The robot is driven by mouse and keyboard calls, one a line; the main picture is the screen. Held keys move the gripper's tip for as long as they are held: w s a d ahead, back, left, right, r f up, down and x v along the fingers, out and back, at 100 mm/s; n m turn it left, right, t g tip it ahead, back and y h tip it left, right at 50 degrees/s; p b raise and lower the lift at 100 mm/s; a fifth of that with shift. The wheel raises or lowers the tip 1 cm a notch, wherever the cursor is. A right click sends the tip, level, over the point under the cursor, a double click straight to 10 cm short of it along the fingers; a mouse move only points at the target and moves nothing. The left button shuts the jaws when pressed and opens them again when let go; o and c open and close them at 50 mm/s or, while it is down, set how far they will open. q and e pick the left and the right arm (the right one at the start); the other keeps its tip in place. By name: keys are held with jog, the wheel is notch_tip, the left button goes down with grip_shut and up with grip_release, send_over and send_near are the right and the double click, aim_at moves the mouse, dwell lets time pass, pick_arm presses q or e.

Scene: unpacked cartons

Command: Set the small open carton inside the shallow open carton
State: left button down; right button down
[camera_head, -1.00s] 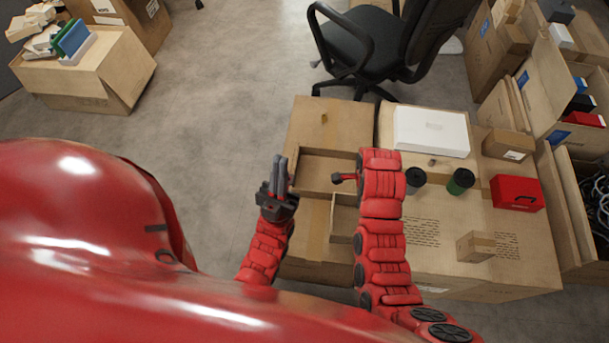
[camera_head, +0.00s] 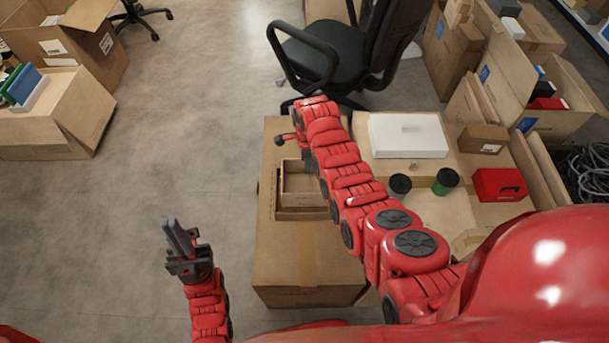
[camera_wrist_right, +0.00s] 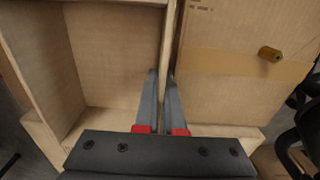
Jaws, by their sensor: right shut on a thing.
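The small open carton (camera_head: 303,200) is light brown cardboard and sits within the outline of the shallow open carton (camera_head: 290,214), whose rim shows at its left and front. I cannot tell whether it rests on the floor of the shallow one. In the right wrist view my right gripper (camera_wrist_right: 161,75) is shut on a wall of the small carton (camera_wrist_right: 110,55). In the head view my right arm hides that gripper and the small carton's right side. My left gripper (camera_head: 178,238) is empty, over the floor left of the cartons. I cannot tell its opening.
A large closed box (camera_head: 300,260) bears the cartons. To its right, another box holds a white box (camera_head: 408,135), two dark-lidded cups (camera_head: 400,186) and a red case (camera_head: 498,185). A black chair (camera_head: 330,50) stands behind.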

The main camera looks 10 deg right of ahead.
jog(key=shift+f, duration=0.45)
jog(key=shift+f+b, duration=0.55)
jog(key=shift+f, duration=1.2)
jog(key=shift+f+b, duration=0.35)
jog(key=shift+f, duration=0.05)
jog(key=c, duration=1.3)
grip_release()
jog(key=shift+r, duration=0.1)
